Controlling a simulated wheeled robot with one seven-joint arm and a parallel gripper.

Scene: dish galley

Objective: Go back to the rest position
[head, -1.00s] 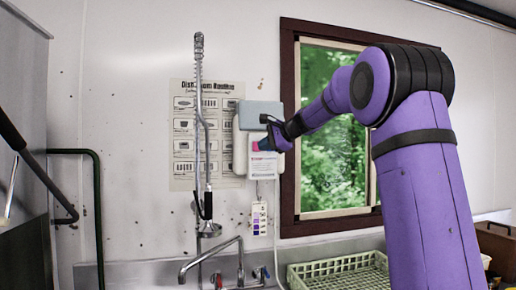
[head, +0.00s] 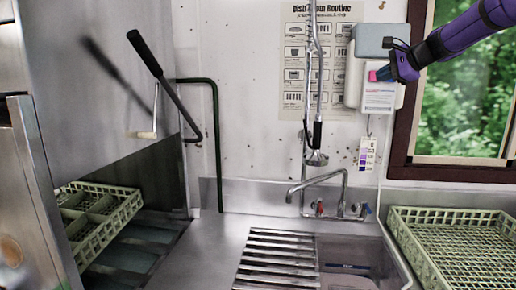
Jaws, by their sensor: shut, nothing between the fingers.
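My gripper (head: 384,73) is at the upper right of the head view, at the end of my purple arm. It looks shut, with nothing seen in it. It overlaps the front of the white wall dispenser (head: 355,85) in the picture; I cannot tell whether it touches it. A pink patch shows by the fingertips, and I cannot tell whether it belongs to the dispenser. Most of my arm is out of view to the right.
A sink (head: 350,262) with a slatted rack (head: 275,262) and a faucet (head: 318,187) lies below. A green dish rack (head: 445,225) stands at right. At left, another rack (head: 100,215) sits in the open dishwasher (head: 90,75). A hanging sprayer (head: 317,145) is left of my gripper.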

